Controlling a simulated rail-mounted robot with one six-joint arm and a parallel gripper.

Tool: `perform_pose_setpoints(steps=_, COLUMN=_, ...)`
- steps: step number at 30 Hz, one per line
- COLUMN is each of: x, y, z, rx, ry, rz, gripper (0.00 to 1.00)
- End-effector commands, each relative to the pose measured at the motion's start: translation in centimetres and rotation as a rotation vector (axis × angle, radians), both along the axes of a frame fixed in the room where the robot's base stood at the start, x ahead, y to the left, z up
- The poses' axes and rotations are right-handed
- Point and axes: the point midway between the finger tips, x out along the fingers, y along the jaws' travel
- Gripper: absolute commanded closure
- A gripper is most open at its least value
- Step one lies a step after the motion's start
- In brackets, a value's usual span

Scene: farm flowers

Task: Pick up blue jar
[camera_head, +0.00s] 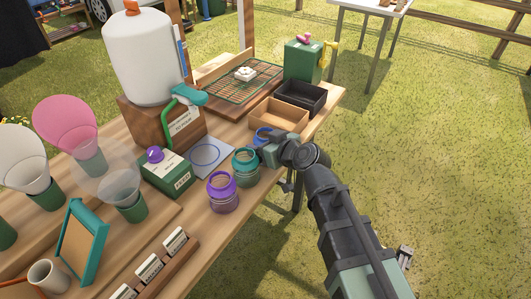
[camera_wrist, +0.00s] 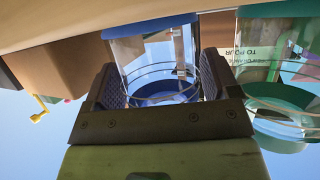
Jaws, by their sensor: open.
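The blue jar (camera_head: 262,135) is a clear jar with a blue rim, standing near the table's front edge in the head view, partly hidden by my gripper (camera_head: 268,148). In the wrist view the blue jar (camera_wrist: 158,50) appears upside down, between the two fingers of my gripper (camera_wrist: 160,80). The fingers are open, one on each side of the jar, and a gap shows at least on the left. I cannot tell whether the right finger touches it.
A teal jar (camera_head: 245,166) stands close beside the blue one, and it shows at the right in the wrist view (camera_wrist: 275,100). A purple jar (camera_head: 222,191) is farther left. A brown tray (camera_head: 279,115) and a black tray (camera_head: 301,97) lie behind.

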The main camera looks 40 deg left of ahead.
Motion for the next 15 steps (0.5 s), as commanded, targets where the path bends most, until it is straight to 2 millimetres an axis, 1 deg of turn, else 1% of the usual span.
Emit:
perform_pose_setpoints(steps=1, x=0.09, y=0.27, z=-0.17, rx=0.0, ry=0.0, rz=0.0, gripper=0.19)
perform_pose_setpoints(steps=5, x=0.03, y=0.16, z=-0.01, rx=0.0, ry=0.001, rz=0.0, gripper=0.19)
perform_pose_setpoints(steps=6, x=0.02, y=0.15, z=-0.01, rx=0.0, ry=0.001, rz=0.0, gripper=0.2)
perform_pose_setpoints(steps=14, x=0.04, y=0.12, z=-0.01, rx=0.0, ry=0.001, rz=0.0, gripper=0.6)
perform_pose_setpoints(steps=15, x=0.03, y=0.12, z=0.0, rx=0.0, ry=0.001, rz=0.0, gripper=0.61)
